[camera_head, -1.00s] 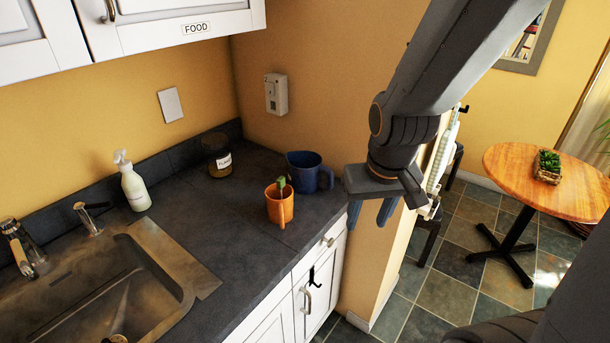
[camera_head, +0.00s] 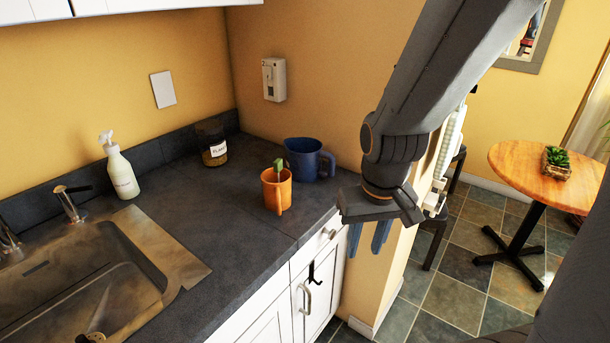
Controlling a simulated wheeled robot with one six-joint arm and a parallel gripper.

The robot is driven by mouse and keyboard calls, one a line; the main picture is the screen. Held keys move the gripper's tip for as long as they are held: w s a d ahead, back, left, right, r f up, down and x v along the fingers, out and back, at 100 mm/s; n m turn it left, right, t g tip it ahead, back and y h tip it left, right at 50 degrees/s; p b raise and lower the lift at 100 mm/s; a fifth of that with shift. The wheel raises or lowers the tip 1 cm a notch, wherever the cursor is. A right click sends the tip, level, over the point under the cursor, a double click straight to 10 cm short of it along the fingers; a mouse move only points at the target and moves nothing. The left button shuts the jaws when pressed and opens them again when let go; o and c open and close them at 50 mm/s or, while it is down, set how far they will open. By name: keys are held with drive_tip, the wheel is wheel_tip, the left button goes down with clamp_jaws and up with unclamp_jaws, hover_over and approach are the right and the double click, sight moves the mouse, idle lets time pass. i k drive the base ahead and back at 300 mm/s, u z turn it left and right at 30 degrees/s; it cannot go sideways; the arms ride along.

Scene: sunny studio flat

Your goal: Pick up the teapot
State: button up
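A dark blue vessel (camera_head: 306,159) with a lip on its left and a handle on its right stands upright at the counter's back right corner. It is the most teapot-like thing in view; no lid shows on it. My gripper (camera_head: 367,240) is to the right of it and nearer the camera, past the counter's right end. Its two blue-grey fingers point down with a gap between them, and nothing shows between them. The gripper is apart from the vessel.
An orange mug (camera_head: 276,192) with a green thing in it stands just in front of the blue vessel. A round wooden table (camera_head: 525,182) stands at right.

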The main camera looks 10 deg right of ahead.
sight(304, 155)
drive_tip(key=u, duration=0.2)
drive_tip(key=k, duration=0.3)
drive_tip(key=z, duration=0.95)
drive_tip(key=i, duration=0.7)
drive_tip(key=z, duration=0.05)
